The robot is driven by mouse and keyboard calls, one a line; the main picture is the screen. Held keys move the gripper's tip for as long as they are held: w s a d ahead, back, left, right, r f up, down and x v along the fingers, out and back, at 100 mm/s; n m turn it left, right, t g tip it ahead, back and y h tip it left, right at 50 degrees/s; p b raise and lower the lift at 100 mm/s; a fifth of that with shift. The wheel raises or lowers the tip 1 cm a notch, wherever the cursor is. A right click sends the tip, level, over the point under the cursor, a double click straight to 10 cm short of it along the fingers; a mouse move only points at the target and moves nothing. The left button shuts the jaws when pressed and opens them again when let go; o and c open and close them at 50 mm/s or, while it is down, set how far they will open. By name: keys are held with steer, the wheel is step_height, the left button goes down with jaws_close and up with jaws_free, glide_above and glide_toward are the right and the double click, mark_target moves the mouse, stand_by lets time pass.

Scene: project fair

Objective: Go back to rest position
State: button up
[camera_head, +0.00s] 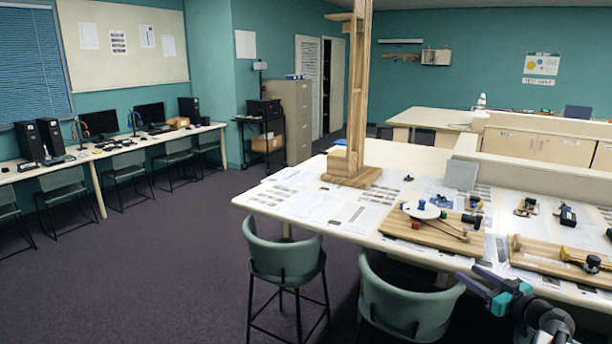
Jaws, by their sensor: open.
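My gripper (468,273) shows at the bottom right of the head view, with two purple fingers and a teal body. Its fingers are apart and I see nothing between them. It appears in front of the near edge of the white table (376,243), right of a green stool. The lower part of my arm is cut off by the bottom edge of the picture.
A wooden board (415,232) with a white disc and a second wooden board (560,258) lie on the table. A tall wooden frame (352,110) stands at its left part. Two green stools (285,256) (408,300) stand at the near side. Carpet at left is clear.

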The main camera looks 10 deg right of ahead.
steer(key=w+a+f+n+g+y, duration=0.1)
steer(key=w+a+f+g+y, duration=0.15)
steer(key=a+f, duration=0.75)
steer(key=w+a+f+n+g+y, duration=0.2)
steer(key=w+a+f, duration=0.3)
steer(key=a, duration=0.8)
steer(key=s+a+f+n+g+y, duration=0.1)
steer(key=s+a+f+g, duration=0.3)
steer(key=a+f, duration=0.6)
steer(key=s+a+f+g+y, duration=0.1)
steer(key=s+a+f+g, duration=0.2)
steer(key=s+a+f, duration=0.65)
steer(key=s+a+f+g+h, duration=0.3)
steer(key=s+a+f+g, duration=0.4)
steer(key=s+a+f, duration=0.65)
steer(key=s+d+f+m+g+h, duration=0.1)
steer(key=s+d+m+h, duration=0.2)
steer(key=s+d, duration=0.2)
steer(key=s+d+f+m+g+h, duration=0.1)
steer(key=s+d+m+g+h, duration=0.1)
steer(key=s+d, duration=0.4)
steer(key=s+m+h, duration=0.1)
steer(key=s+m, duration=0.1)
steer(key=s, duration=0.2)
steer(key=shift+d+f, duration=0.15)
steer(key=shift+f, duration=0.15)
